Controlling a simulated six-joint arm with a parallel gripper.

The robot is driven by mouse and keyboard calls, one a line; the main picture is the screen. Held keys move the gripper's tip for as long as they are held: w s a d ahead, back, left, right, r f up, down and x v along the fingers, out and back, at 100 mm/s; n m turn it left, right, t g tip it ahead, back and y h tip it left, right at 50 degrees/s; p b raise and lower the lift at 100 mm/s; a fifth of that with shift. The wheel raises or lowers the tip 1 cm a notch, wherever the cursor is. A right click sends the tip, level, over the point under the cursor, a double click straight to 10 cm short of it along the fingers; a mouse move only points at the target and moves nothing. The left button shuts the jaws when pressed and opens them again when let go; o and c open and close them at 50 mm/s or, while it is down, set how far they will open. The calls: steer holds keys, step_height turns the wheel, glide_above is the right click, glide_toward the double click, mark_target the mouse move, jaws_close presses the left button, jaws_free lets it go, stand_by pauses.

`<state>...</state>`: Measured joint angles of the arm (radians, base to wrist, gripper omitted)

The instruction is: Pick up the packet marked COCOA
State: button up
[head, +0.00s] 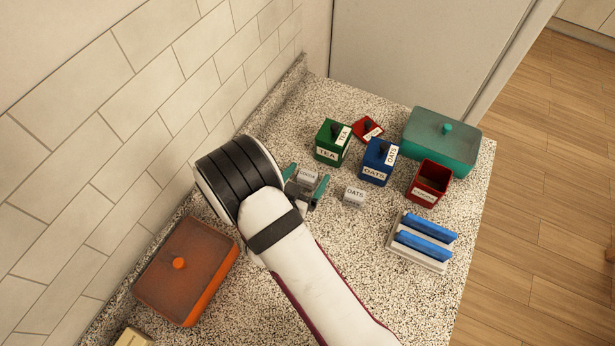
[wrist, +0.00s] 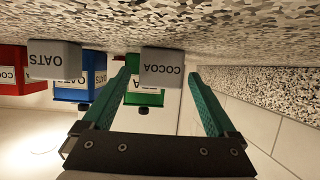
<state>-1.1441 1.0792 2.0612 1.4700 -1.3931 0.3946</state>
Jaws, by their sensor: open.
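The packet marked COCOA is a small pale grey block (wrist: 162,68), its label upside down in the wrist view. In the head view it (head: 307,177) stands on the speckled counter beside the tiled wall. My gripper (head: 306,181) has green fingers, open, one on each side of the packet. In the wrist view my gripper (wrist: 160,75) shows a gap between each finger and the packet. I cannot tell how far the fingertips reach past its near face. A similar packet marked OATS (head: 354,195) stands just to the right, also seen in the wrist view (wrist: 54,59).
Behind are a green TEA box (head: 327,153), a blue OATS box (head: 374,173) and a red lid (head: 370,126). An open red box (head: 430,181), teal container (head: 460,150) and white-and-blue rack (head: 397,246) are right. An orange container (head: 192,300) is front left.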

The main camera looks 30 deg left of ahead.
steer(key=c, duration=1.4)
steer(key=shift+r, duration=0.1)
steer(key=shift+c, duration=0.2)
